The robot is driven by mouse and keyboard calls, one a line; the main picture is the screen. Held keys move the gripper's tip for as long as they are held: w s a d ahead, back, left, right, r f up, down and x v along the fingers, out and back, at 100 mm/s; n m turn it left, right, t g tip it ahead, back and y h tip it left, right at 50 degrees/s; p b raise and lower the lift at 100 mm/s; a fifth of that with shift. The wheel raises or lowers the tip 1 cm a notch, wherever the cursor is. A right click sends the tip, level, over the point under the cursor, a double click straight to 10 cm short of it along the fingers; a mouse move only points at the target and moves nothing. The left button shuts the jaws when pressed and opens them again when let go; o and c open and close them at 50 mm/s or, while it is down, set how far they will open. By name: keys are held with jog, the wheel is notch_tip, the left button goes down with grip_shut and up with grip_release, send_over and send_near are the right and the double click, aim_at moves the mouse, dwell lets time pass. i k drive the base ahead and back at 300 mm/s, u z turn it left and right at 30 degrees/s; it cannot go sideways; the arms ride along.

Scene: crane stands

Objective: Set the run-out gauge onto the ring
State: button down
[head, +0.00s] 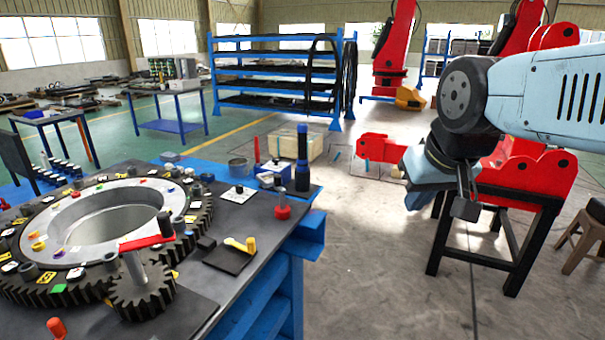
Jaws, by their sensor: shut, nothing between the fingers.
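The ring (60,285) is a large dark toothed gear ring with a pale inner face, lying flat on the workbench at the left. Small coloured tags and dark bolt heads sit around its top. I cannot tell for sure which item is the run-out gauge. A yellow-handled piece (240,245) lies on a dark square plate right of the ring, and a red bar on a grey post (135,264) stands over a small pinion at the ring's front edge. My gripper (466,207) is shut and empty, hanging over open floor at the right, well apart from the bench.
The blue-framed bench (262,300) also bears a dark upright cylinder (302,160), a red-based knob (282,206) and a blue box (273,177). A red machine part on a black stand (510,200) is behind my arm. Floor between bench and stand is clear.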

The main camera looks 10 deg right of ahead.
aim_at(268, 179)
jog(key=u, duration=0.15)
jog(key=i, duration=0.9)
jog(key=z, duration=0.05)
